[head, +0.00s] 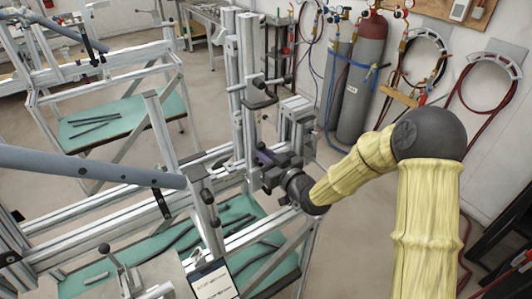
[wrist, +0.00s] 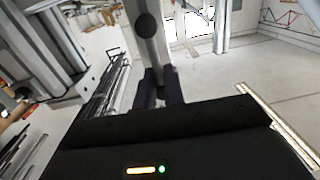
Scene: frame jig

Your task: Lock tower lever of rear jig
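The rear jig's tower (head: 247,75) is an upright of grey aluminium profiles with black clamp parts in the middle of the head view. A black-handled lever (head: 262,97) stands out from its side. My gripper (head: 262,156) is beside the tower, below that lever, with dark purple fingers pointing left. In the wrist view, my gripper (wrist: 161,85) shows two fingers close together with a narrow gap. A grey bar with a black ball knob (wrist: 147,25) rises just past the fingertips. I cannot tell whether the fingers touch or hold it.
A thick blue-grey tube (head: 90,166) lies across the near jig frame at left. Teal shelves (head: 120,118) with dark rods are below the frames. Gas cylinders (head: 362,80) stand by the back wall. Open floor (head: 210,80) lies between the frames and the rear bench.

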